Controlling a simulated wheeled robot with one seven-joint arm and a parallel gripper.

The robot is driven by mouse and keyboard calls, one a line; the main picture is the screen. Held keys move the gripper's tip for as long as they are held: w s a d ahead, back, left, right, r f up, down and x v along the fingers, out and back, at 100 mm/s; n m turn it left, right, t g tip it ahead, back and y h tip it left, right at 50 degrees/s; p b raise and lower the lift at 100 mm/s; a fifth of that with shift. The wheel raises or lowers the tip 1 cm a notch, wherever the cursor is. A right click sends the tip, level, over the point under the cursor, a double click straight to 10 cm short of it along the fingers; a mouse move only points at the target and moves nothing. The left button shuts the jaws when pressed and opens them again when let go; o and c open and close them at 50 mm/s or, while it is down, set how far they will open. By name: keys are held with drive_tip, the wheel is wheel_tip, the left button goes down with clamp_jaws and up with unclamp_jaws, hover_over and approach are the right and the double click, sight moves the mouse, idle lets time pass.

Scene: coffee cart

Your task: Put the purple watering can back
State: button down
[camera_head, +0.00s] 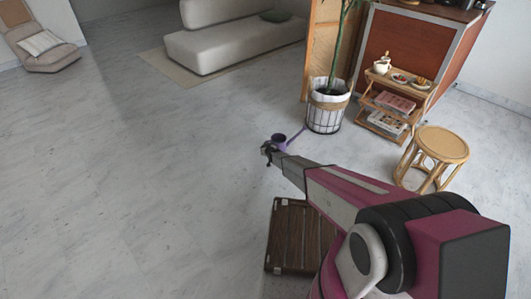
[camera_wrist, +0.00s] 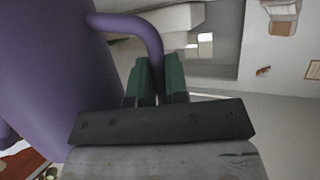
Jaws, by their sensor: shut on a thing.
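The purple watering can (camera_head: 279,142) is at the end of my outstretched arm in the head view, partly hidden by my gripper (camera_head: 268,151). In the wrist view the can's purple body (camera_wrist: 60,70) fills the left side and its curved handle runs down between the green fingers of my gripper (camera_wrist: 160,85). My gripper is shut on that handle. From the head view I cannot tell how high the can is above the floor.
A potted plant in a white basket (camera_head: 326,110) stands just beyond the can. A wooden shelf cart (camera_head: 402,85), a rattan stool (camera_head: 442,146) and a brown slatted wooden piece (camera_head: 291,236) are nearby. A sofa (camera_head: 235,45) is at the back.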

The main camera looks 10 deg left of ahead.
drive_tip(key=shift+d+f, duration=0.1)
drive_tip(key=shift+f, duration=2)
drive_tip(key=c, duration=1.1)
unclamp_jaws()
